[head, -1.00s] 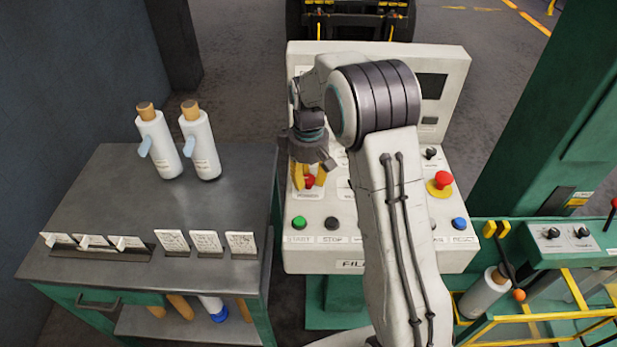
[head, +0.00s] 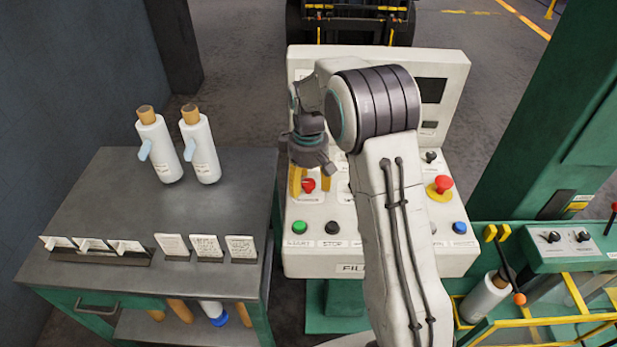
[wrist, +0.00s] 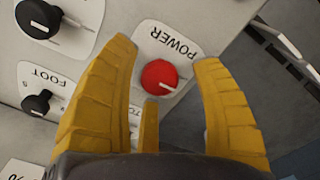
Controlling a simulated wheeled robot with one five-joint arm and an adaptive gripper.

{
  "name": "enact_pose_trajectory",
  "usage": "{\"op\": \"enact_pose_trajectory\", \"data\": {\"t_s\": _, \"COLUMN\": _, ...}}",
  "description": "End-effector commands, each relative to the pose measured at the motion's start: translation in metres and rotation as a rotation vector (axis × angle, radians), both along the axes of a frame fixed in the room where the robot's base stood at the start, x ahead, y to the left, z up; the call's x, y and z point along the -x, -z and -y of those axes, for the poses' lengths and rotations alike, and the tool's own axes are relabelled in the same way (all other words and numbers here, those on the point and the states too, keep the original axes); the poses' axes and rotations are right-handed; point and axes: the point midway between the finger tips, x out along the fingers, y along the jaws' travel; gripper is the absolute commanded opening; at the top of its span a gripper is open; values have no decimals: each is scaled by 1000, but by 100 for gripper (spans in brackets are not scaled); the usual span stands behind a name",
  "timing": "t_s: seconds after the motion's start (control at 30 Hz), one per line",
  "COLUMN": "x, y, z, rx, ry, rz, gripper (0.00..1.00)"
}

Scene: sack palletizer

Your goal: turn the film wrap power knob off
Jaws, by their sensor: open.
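The red power knob (wrist: 159,77) sits on the light panel beside the label POWER in the wrist view. A white pointer line on it runs toward the lower right in that view. It also shows in the head view (head: 309,185), just below my gripper. My gripper (head: 309,183) is open, with yellow fingers pointing down at the panel. In the wrist view the fingers of my gripper (wrist: 165,70) stand apart on either side of the knob. I cannot tell whether they touch it.
The film wrap panel (head: 300,262) also carries a green start button (head: 300,227), a black stop button (head: 332,228), a red emergency stop (head: 442,185) and a blue reset button (head: 459,227). A black FOOT knob (wrist: 38,103) is close by. A dark table (head: 90,205) stands left.

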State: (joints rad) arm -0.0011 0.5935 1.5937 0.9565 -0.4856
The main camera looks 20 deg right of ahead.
Motion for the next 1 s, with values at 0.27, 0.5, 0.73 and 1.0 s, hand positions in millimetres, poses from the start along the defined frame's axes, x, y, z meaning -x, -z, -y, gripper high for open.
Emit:
{"op": "enact_pose_trajectory", "data": {"t_s": 0.27, "x": -1, "y": -28, "z": 0, "rx": 0, "ry": 0, "rz": 6, "gripper": 59}}
{"op": "enact_pose_trajectory", "data": {"t_s": 0.5, "x": -1, "y": -69, "z": 0, "rx": 0, "ry": 0, "rz": 6, "gripper": 59}}
{"op": "enact_pose_trajectory", "data": {"t_s": 0.73, "x": -1, "y": -101, "z": 0, "rx": 0, "ry": 0, "rz": 2, "gripper": 59}}
{"op": "enact_pose_trajectory", "data": {"t_s": 1.0, "x": 0, "y": -118, "z": 0, "rx": 0, "ry": 0, "rz": 0, "gripper": 59}}
